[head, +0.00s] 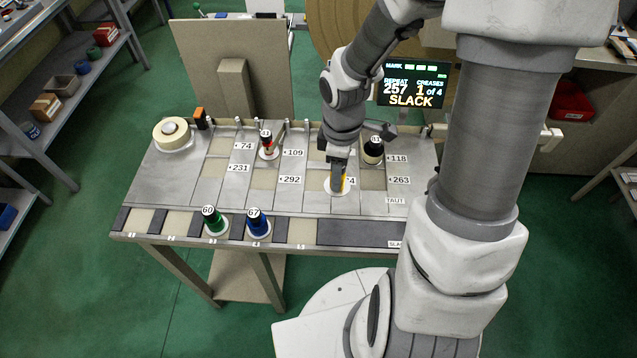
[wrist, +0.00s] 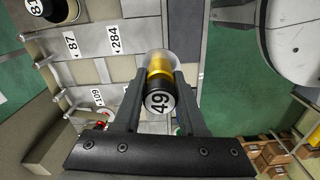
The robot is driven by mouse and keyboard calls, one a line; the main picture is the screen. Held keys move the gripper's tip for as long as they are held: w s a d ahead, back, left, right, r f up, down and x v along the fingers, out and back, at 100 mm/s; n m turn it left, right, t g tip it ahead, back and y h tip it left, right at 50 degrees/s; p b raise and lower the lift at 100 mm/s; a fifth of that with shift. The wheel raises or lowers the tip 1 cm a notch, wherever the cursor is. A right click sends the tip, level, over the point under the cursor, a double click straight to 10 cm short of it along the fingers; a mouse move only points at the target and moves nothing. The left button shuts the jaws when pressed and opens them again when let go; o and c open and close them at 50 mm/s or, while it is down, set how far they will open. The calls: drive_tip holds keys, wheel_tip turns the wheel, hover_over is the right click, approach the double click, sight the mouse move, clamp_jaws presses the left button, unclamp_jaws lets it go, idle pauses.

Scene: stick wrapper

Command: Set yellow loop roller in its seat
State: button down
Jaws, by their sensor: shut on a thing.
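The yellow loop roller (wrist: 159,78) has a black cap marked 49 and a pale round base, seen in the wrist view. My gripper (wrist: 158,97) is shut on it, one finger on each side. In the head view my gripper (head: 338,182) points down at the grey bench (head: 262,198), in the lane by the partly hidden 284 label. Only a yellow sliver and the white base (head: 331,190) of the roller show there. The base is at or just above the bench surface; I cannot tell whether it touches. The seat under it is hidden.
A red roller (head: 268,148) and a black-topped roller marked 81 (head: 373,152) stand on the bench. Green (head: 214,222) and blue (head: 258,225) rollers stand at the front row. A white tape roll (head: 172,133) lies at left. The screen (head: 412,84) reads SLACK.

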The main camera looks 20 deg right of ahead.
drive_tip(key=shift+s+f+n, duration=0.25)
drive_tip(key=shift+s+n, duration=0.25)
drive_tip(key=shift+n, duration=0.2)
drive_tip(key=w+f, duration=0.2)
drive_tip(key=w, duration=0.1)
drive_tip(key=w+a+f, duration=0.1)
drive_tip(key=w+f, duration=0.1)
drive_tip(key=w, duration=0.2)
drive_tip(key=w+f+b, duration=0.1)
drive_tip(key=w+f, duration=0.2)
drive_tip(key=w, duration=0.1)
drive_tip(key=shift+w+a, duration=0.2)
drive_tip(key=shift+a, duration=0.05)
drive_tip(key=shift+f, duration=2)
drive_tip(key=shift+f, duration=0.2)
drive_tip(key=shift+c, duration=2.4)
unclamp_jaws()
drive_tip(key=shift+r, duration=0.1)
